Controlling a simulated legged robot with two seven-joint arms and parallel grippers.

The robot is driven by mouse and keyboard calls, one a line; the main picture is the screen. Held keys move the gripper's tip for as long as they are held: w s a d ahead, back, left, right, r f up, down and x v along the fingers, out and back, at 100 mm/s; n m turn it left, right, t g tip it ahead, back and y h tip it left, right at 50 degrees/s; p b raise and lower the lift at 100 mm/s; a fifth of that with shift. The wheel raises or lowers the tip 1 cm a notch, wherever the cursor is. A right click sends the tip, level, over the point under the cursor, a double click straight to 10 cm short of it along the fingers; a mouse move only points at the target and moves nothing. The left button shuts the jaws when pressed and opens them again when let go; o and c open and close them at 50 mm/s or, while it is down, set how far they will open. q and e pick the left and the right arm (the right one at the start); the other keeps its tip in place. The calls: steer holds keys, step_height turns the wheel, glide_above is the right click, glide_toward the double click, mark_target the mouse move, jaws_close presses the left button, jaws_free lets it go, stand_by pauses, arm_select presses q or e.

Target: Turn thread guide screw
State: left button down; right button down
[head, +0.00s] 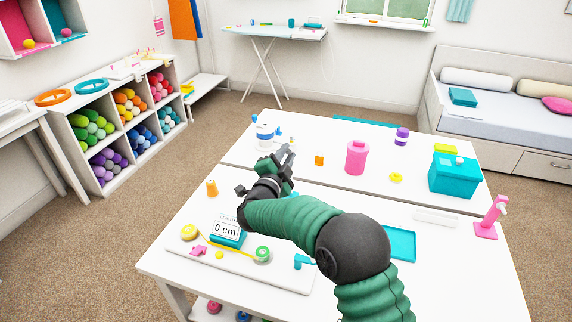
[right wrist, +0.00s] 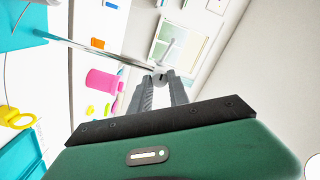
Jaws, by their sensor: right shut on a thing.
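My right arm reaches over the near white table in the head view, with its gripper (head: 285,157) raised above the table near its far edge. In the right wrist view the fingers (right wrist: 163,88) close on a small round grey piece with a dark slot (right wrist: 160,76); it looks like a screw head, but I cannot be sure. A thin grey rod (right wrist: 100,52) runs from the left to that piece. A white board (head: 280,277) carries a teal block with a "0 cm" sign (head: 226,231), a yellow spool (head: 189,232) and a green spool (head: 263,254). My left gripper is out of view.
A pink canister (head: 357,157), a teal box (head: 453,178) and several small pieces stand on the far table. A pink stand (head: 491,217) and a teal tray (head: 400,243) are on the right.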

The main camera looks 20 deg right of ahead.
steer(key=shift+f+m+b, duration=0.15)
steer(key=shift+m+b, duration=9.05)
steer(key=shift+b, duration=0.95)
steer(key=c, duration=1.2)
jaws_free()
steer(key=shift+c, duration=0.2)
steer(key=p+v, duration=0.1)
steer(key=v, duration=1.6)
steer(key=shift+a, duration=0.1)
